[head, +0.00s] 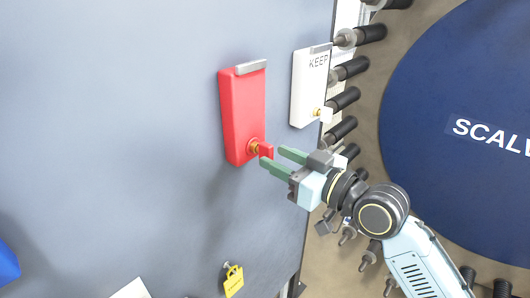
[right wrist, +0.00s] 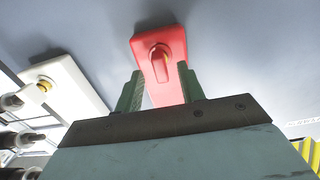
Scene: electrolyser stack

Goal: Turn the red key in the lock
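The red key (head: 266,150) sits in a brass lock (head: 253,146) at the lower end of a red box (head: 243,112) on the grey panel. In the right wrist view the red key (right wrist: 159,62) shows beyond and between my fingertips. My right gripper (head: 278,158) is open, its two green fingers pointing at the key from the right. In the right wrist view the fingers (right wrist: 158,82) are apart with nothing between them. Whether a fingertip touches the key I cannot tell. My left gripper is not in view.
A white box (head: 309,85) marked KEEP, with its own white key (head: 325,114), is just right of the red box. Black-sleeved bolts (head: 350,69) and a large blue disc (head: 450,90) stand further right. A yellow padlock (head: 233,281) hangs below.

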